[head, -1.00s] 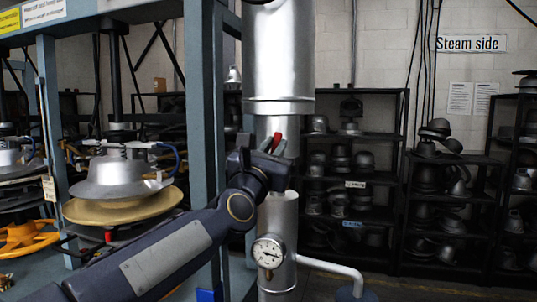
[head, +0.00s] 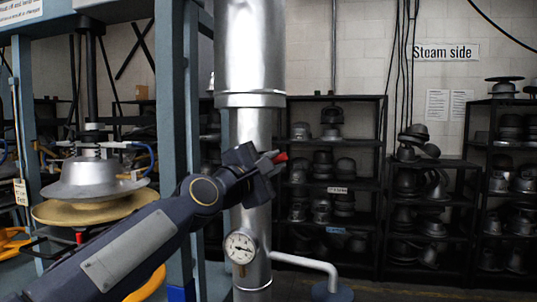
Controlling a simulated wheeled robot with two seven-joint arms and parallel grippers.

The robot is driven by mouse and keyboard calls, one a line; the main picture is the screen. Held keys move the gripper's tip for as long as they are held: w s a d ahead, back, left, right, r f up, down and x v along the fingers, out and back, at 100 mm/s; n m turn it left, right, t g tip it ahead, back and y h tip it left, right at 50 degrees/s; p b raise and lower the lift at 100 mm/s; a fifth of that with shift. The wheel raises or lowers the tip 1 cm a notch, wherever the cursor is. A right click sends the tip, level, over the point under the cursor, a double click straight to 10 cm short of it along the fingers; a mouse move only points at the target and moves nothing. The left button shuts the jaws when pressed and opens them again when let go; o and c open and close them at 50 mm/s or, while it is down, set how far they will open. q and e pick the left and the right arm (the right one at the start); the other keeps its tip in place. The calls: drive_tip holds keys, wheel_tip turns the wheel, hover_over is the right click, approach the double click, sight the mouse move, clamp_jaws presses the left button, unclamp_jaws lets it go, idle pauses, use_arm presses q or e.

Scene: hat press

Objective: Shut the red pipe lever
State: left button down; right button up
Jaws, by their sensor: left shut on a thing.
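My left gripper (head: 272,160) is in front of the pipe, above the round gauge, and is shut on the lever. The gripper and wrist hide most of the lever and its mount on the pipe. My right gripper is not in view.
A white dial gauge (head: 241,247) sits on the pipe below my wrist. A bent silver pipe (head: 310,264) runs off to the right. A blue press frame (head: 172,120) stands close on the left. Black shelves (head: 333,180) with metal hat forms stand behind.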

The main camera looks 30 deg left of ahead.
use_arm(q)
drive_tip(key=shift+w+d+f+m+g+p, duration=0.15)
drive_tip(key=shift+f+m+g+p, duration=0.35)
drive_tip(key=shift+f+m, duration=0.65)
drive_tip(key=shift+s+d+f+m+g+p, duration=0.15)
drive_tip(key=shift+f+m+g+p, duration=0.45)
drive_tip(key=shift+m, duration=0.85)
drive_tip(key=shift+w+d+f, duration=0.1)
drive_tip(key=shift+w+f, duration=0.05)
drive_tip(key=shift+f, duration=0.05)
drive_tip(key=c, duration=1.4)
unclamp_jaws()
drive_tip(key=shift+o, duration=0.2)
drive_tip(key=shift+r, duration=0.1)
drive_tip(key=s+a+b, duration=0.1)
drive_tip(key=s+b, duration=0.1)
drive_tip(key=s, duration=0.5)
drive_tip(key=shift+s+a, duration=0.15)
drive_tip(key=shift+s, duration=0.25)
